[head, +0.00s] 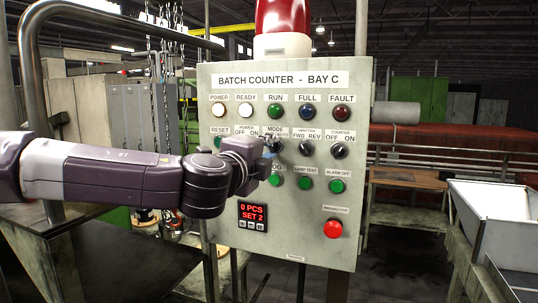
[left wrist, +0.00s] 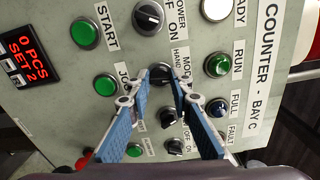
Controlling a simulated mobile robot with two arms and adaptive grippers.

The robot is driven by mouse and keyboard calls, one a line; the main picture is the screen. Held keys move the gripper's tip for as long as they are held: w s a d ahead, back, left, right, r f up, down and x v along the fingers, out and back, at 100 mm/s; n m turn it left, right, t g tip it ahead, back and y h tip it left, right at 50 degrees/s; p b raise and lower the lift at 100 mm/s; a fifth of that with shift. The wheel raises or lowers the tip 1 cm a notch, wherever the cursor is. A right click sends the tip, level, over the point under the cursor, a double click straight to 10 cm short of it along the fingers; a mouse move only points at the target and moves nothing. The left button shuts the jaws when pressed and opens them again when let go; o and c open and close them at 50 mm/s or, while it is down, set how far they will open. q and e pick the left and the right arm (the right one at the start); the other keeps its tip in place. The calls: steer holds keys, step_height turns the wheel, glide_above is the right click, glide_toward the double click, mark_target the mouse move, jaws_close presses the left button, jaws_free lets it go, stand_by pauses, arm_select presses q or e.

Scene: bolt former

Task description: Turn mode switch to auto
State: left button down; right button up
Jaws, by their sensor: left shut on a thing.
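The mode switch is a black rotary knob, under the MODE label in the head view (head: 277,147), in the middle of the second row of the grey control panel (head: 290,232). In the left wrist view the mode switch (left wrist: 161,72) sits between my fingertips beside the labels MODE and HAND. My left gripper (head: 268,150) reaches in from the left in front of the panel. In the left wrist view its blue-padded fingers (left wrist: 167,77) are shut on the knob. The fingers partly cover the knob, so I cannot tell which way its pointer is turned. My right gripper is out of view.
Close by are the power knob (left wrist: 149,16), the direction knob (head: 305,147) and the counter knob (head: 338,150). Green buttons (head: 306,184) sit below. A red button (head: 333,228) is at lower right, a red display (head: 252,215) at lower left. A metal rail (head: 60,12) is at left.

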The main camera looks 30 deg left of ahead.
arm_select(q)
steer(key=shift+m+b, duration=0.4)
steer(key=shift+m, duration=1.8)
steer(key=c, duration=1.7)
jaws_free()
steer(key=shift+c, duration=0.2)
steer(key=v, duration=1.2)
steer(key=shift+f, duration=0.15)
